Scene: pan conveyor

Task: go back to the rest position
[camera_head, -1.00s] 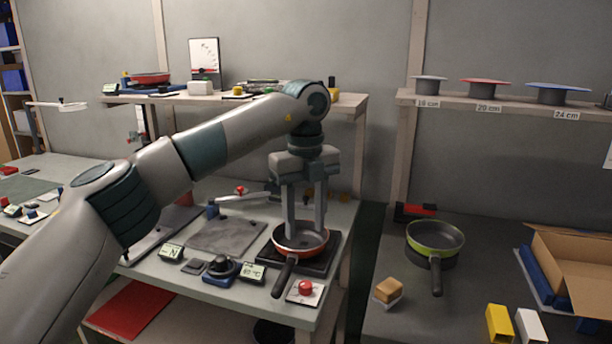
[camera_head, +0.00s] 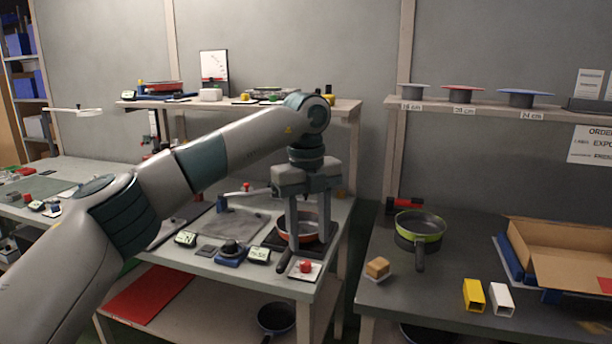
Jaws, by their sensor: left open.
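My left gripper (camera_head: 308,242) reaches in from the left and points down over the orange pan (camera_head: 318,226) at the right end of the left bench. Its two fingers are apart, and they hide part of the pan. The pan sits on a dark square plate (camera_head: 272,240), its dark handle toward the front. Whether the fingers touch the pan I cannot tell. My right gripper is not in view.
A green pan (camera_head: 420,226) stands on the right table near an open cardboard box (camera_head: 560,255). A red button (camera_head: 305,266) lies just in front of my gripper. A shelf (camera_head: 345,108) runs behind my arm.

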